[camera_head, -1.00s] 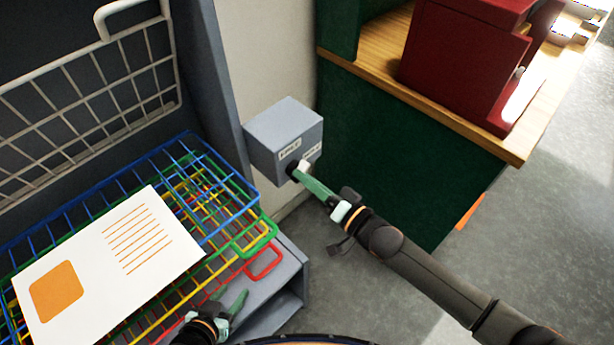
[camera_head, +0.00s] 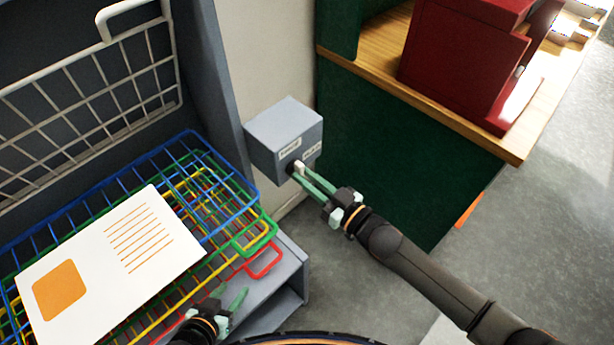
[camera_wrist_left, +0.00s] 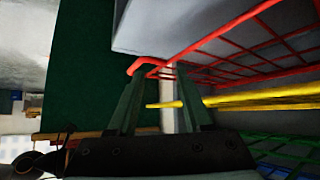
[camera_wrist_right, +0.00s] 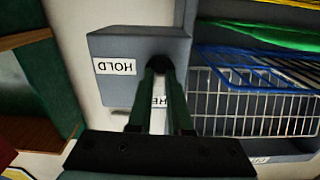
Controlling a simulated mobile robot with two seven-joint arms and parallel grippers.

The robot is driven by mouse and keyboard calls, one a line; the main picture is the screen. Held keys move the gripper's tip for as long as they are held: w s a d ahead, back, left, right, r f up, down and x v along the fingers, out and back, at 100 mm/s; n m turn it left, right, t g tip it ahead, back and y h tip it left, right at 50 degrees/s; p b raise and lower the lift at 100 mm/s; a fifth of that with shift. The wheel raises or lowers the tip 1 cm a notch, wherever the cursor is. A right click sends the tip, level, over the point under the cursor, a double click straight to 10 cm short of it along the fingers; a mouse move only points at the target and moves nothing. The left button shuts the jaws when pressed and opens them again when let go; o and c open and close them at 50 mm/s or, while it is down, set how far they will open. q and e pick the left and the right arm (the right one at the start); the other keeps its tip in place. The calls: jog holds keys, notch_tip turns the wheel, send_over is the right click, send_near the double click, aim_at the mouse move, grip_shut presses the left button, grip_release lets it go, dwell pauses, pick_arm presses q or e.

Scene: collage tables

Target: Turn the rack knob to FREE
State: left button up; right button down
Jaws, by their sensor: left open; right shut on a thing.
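The grey knob box (camera_head: 278,140) is mounted low by the wall, right of the wire racks, with two small white labels on its front. My right gripper (camera_head: 302,175) is shut on the dark knob (camera_wrist_right: 158,62) at the box's lower front. In the right wrist view the fingers (camera_wrist_right: 160,75) meet the knob. A HOLD label (camera_wrist_right: 115,66) reads upside down left of it; a second label (camera_wrist_right: 159,101) is partly hidden by the fingers. My left gripper (camera_head: 231,301) is open and empty, low near the racks. Its fingers (camera_wrist_left: 155,90) are apart in the left wrist view.
Blue (camera_head: 225,175), green, yellow and red wire racks are stacked at left, with a white sheet (camera_head: 110,262) on top. A green cabinet (camera_head: 400,165) with a wooden top and red object (camera_head: 460,60) stands right. Grey floor is clear at lower right.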

jog(key=shift+n, duration=0.4)
jog(key=c, duration=0.8)
grip_release()
jog(key=shift+c, duration=0.2)
jog(key=shift+s+d, duration=0.1)
jog(key=v, duration=1.2)
jog(key=shift+s+d, duration=0.1)
